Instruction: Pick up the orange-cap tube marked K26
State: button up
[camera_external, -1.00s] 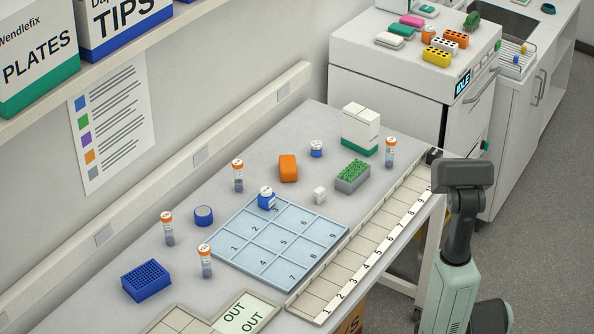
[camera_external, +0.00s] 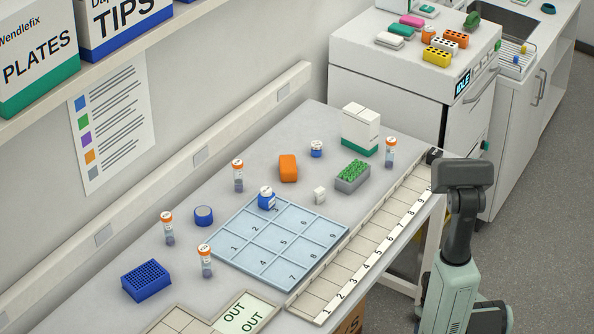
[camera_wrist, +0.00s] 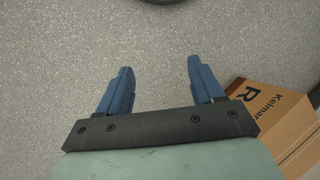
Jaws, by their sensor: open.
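Several orange-cap tubes stand upright on the bench in the external view: one at the left (camera_external: 168,229), one at the front (camera_external: 205,262), one in the middle (camera_external: 238,176) and one at the far right (camera_external: 390,153). Their labels are too small to read, so I cannot tell which is K26. My gripper (camera_wrist: 157,85) shows in the wrist view with two blue fingers wide apart and nothing between them. It points at the grey floor, away from the tubes. In the external view my arm stands off the bench's right side, and the fingers cannot be made out.
A blue numbered tray (camera_external: 277,238) lies mid-bench, with a blue bottle (camera_external: 266,200) on it. A blue rack (camera_external: 146,280), orange block (camera_external: 288,168), green-topped rack (camera_external: 352,177) and white box (camera_external: 360,131) stand around. A numbered strip (camera_external: 366,251) edges the bench. A cardboard box (camera_wrist: 275,120) sits below.

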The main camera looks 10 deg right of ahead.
jog(key=w+d+r+n+t, duration=0.1)
jog(key=w+d+r, duration=0.5)
jog(key=w, duration=0.3)
jog(key=w+d+r+n+t, duration=0.1)
jog(key=w+d+r, duration=0.45)
jog(key=w, duration=0.25)
jog(key=w+d+r+n, duration=0.1)
jog(key=w+d+r, duration=0.45)
jog(key=w, duration=0.35)
jog(key=w+d+r+h, duration=0.1)
jog(key=w+d+r, duration=0.1)
jog(key=d+r, duration=0.6)
notch_tip(320, 180, up, 40)
jog(key=n+t, duration=0.3)
jog(key=n, duration=1)
send_over(391, 151)
jog(key=w, duration=0.1)
jog(key=shift+d+r, duration=0.2)
notch_tip(391, 151, down, 8)
jog(key=shift+r, duration=0.15)
jog(key=shift+w+f, duration=0.2)
jog(key=shift+f, duration=2.8)
jog(key=shift+c, duration=0.2)
